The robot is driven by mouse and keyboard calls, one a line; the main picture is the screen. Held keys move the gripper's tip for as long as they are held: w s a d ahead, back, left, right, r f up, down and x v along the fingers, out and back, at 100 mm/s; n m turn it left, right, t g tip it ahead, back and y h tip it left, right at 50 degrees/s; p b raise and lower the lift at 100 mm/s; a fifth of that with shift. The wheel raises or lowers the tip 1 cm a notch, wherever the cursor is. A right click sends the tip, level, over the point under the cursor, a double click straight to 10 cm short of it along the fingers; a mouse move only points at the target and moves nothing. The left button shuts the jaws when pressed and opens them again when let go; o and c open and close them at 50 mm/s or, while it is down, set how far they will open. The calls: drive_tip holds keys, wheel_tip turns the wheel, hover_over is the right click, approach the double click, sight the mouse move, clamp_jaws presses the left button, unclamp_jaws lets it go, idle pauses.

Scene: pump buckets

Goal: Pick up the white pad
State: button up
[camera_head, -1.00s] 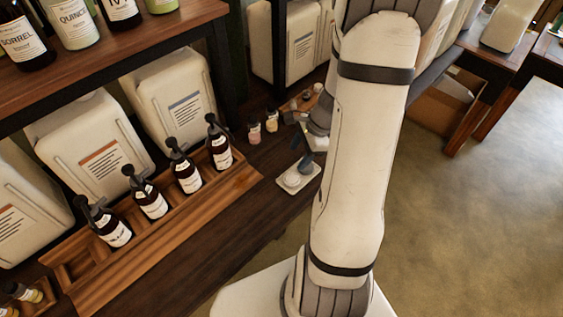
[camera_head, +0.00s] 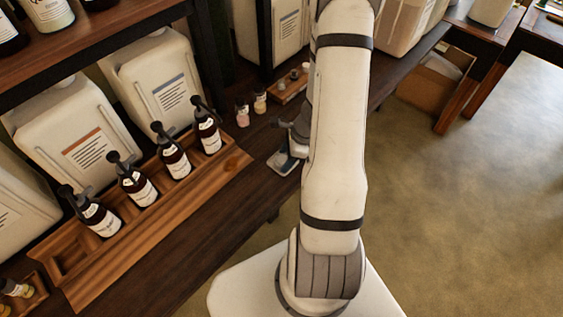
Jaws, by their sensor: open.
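A small pale tray (camera_head: 279,164) lies on the dark wooden shelf, just left of my arm. The white pad cannot be made out; my gripper (camera_head: 287,153) covers most of the tray. My gripper is low over the tray, pointing down, with its jaws open. Whether a finger touches the pad or tray is hidden, as my arm blocks the right side.
Several brown pump bottles (camera_head: 171,152) stand in a wooden rack (camera_head: 190,195) to the left. Two small jars (camera_head: 260,103) and a small wooden tray (camera_head: 289,90) are behind my gripper. Big white canisters (camera_head: 160,85) line the back. Open floor (camera_head: 455,215) lies right.

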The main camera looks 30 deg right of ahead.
drive_tip(key=c, duration=0.6)
drive_tip(key=shift+r, duration=0.15)
wheel_tip(320, 180, up, 10)
drive_tip(key=shift+f+p, duration=0.1)
drive_tip(key=shift+p, duration=0.9)
